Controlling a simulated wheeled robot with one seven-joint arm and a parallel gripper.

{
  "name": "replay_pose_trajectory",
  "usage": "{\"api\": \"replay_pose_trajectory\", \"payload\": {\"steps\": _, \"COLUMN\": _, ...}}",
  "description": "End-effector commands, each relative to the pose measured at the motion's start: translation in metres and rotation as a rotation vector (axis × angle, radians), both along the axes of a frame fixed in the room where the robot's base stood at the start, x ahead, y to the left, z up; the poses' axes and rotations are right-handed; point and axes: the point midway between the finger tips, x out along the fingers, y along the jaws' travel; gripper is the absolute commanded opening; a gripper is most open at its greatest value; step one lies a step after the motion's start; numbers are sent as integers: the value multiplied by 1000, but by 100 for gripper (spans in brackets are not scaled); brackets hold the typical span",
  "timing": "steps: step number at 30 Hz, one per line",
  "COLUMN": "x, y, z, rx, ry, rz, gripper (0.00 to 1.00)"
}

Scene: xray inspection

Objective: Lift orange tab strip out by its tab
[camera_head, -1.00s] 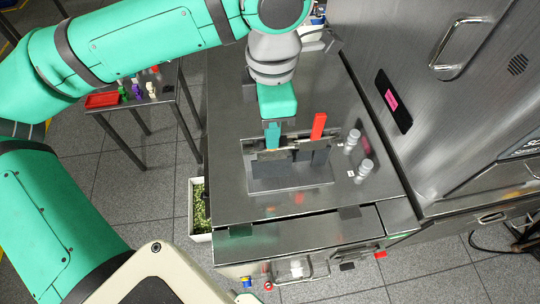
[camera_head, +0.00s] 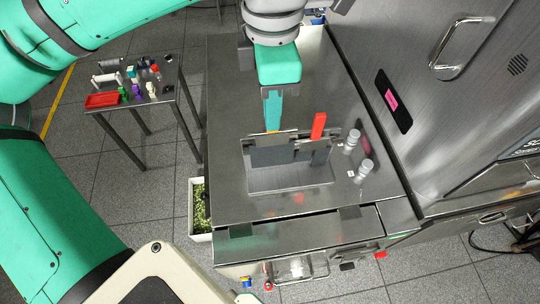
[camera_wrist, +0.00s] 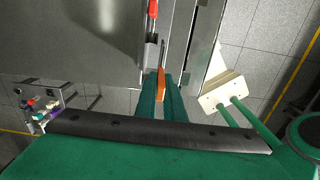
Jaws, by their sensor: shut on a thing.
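The orange tab strip (camera_wrist: 161,84) shows as an orange tab between my fingers in the wrist view. In the head view only a sliver of orange (camera_head: 272,131) shows below the fingertips. My gripper (camera_head: 272,124) is shut on the tab, just above the left part of a metal holder (camera_head: 295,188) on the steel table. How much of the strip is still inside the holder is hidden. A strip with a red tab (camera_head: 318,125) stands upright in the right part of the holder, and its red tab (camera_wrist: 153,10) shows ahead in the wrist view.
A steel cabinet (camera_head: 440,120) with a handle rises at the right. A side table (camera_head: 130,95) with a red tray and small items stands at the left. The steel table is bare left of the holder.

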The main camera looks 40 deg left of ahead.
Motion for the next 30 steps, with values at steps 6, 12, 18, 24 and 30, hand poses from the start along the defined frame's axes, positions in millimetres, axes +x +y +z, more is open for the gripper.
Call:
{"api": "replay_pose_trajectory", "payload": {"steps": 6, "x": 0, "y": 0, "z": 15, "rx": 1, "ry": -1, "rz": 1, "gripper": 0}}
{"api": "replay_pose_trajectory", "payload": {"steps": 12, "x": 0, "y": 0, "z": 29, "rx": 1, "ry": -1, "rz": 1, "gripper": 0}}
{"api": "replay_pose_trajectory", "payload": {"steps": 18, "x": 0, "y": 0, "z": 43, "rx": 1, "ry": -1, "rz": 2, "gripper": 0}}
{"api": "replay_pose_trajectory", "payload": {"steps": 24, "x": 0, "y": 0, "z": 56, "rx": 1, "ry": -1, "rz": 1, "gripper": 0}}
{"api": "replay_pose_trajectory", "payload": {"steps": 30, "x": 1, "y": 0, "z": 70, "rx": 1, "ry": -2, "rz": 1, "gripper": 0}}
